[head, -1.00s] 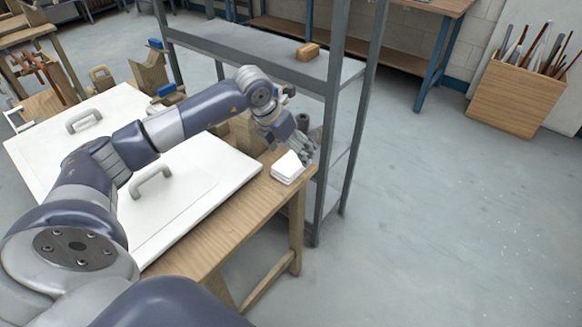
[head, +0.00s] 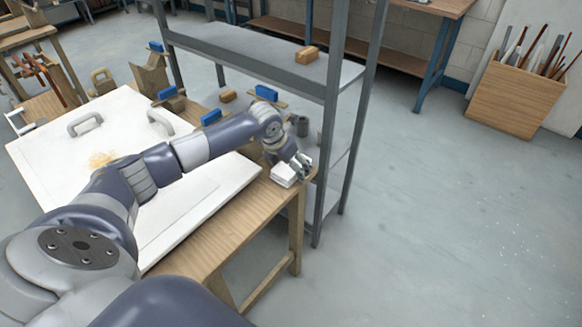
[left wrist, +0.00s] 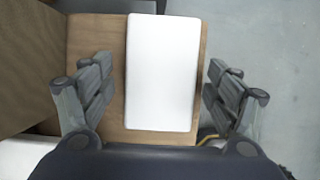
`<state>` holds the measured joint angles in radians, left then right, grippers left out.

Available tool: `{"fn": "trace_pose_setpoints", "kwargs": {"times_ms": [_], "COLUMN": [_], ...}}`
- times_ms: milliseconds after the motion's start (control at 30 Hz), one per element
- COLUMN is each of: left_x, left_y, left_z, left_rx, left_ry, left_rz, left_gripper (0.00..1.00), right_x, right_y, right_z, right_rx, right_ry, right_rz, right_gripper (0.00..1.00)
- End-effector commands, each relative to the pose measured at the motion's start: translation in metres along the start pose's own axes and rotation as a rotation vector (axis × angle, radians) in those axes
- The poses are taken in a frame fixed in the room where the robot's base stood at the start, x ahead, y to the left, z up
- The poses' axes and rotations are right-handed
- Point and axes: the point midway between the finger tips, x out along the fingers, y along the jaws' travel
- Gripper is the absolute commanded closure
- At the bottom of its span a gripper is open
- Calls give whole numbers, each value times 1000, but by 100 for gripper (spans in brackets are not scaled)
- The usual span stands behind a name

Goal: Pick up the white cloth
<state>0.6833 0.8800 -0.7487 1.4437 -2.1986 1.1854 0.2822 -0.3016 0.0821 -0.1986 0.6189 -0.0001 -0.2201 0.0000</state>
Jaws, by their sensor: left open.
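The white cloth (head: 284,175) is a small folded stack at the right end of the wooden workbench. In the left wrist view the cloth (left wrist: 163,72) is a white rectangle with rounded corners, lying between the two fingers. My left gripper (head: 301,166) points down over the cloth and partly covers it in the head view. In the left wrist view my left gripper (left wrist: 160,95) is open, with one finger on each side of the cloth and a gap to each. Whether the fingertips are down at the bench's level is hard to tell. My right gripper is not seen.
A large white panel with grey handles (head: 190,215) covers much of the workbench (head: 225,243). A grey metal shelf (head: 240,45) stands close behind the cloth, its post near my gripper. Open floor lies right.

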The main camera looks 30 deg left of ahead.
Motion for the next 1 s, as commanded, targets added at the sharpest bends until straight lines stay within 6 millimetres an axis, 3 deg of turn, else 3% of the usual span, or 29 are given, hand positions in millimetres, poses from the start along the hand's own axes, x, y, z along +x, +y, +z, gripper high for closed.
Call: {"fn": "trace_pose_setpoints", "kwargs": {"times_ms": [233, 433, 767, 1000], "left_x": [2, 1, 0, -31], "left_y": [0, 0, 0, 0], "left_z": [0, 0, 1, 15], "left_rx": [1, 0, 0, 1], "left_ry": [0, 0, -1, -7], "left_rz": [-1, -1, -1, 0], "left_gripper": [21, 66, 66, 66], "right_x": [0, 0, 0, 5], "right_y": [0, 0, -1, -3], "right_z": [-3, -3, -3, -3], "right_rx": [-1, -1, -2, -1], "right_ry": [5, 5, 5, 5], "right_rz": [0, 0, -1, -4], "right_gripper": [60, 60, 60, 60]}}
